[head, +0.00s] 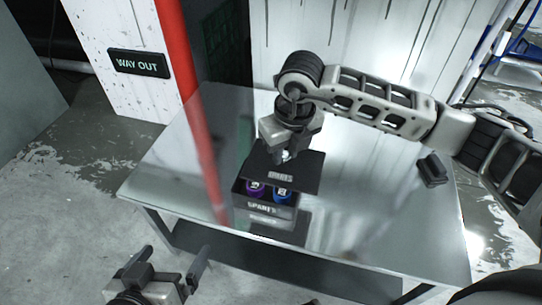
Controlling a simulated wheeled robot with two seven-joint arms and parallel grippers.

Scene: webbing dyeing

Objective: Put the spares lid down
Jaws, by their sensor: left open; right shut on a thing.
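The dark spares lid (305,172), with a pale label on it, is held by my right gripper (287,155), which is shut on it from above. The lid hangs over the back and right part of the spares box (266,216), a dark box with an open top and a "SPARES" label on its front. A purple item (255,188) and a blue item (282,192) show inside the box. Whether the lid touches the box rim I cannot tell. My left gripper (172,268) is open and empty, low in front of the table's left side.
The shiny metal table (345,222) has bare room to the right and left of the box. A small black object (432,169) lies near its right edge.

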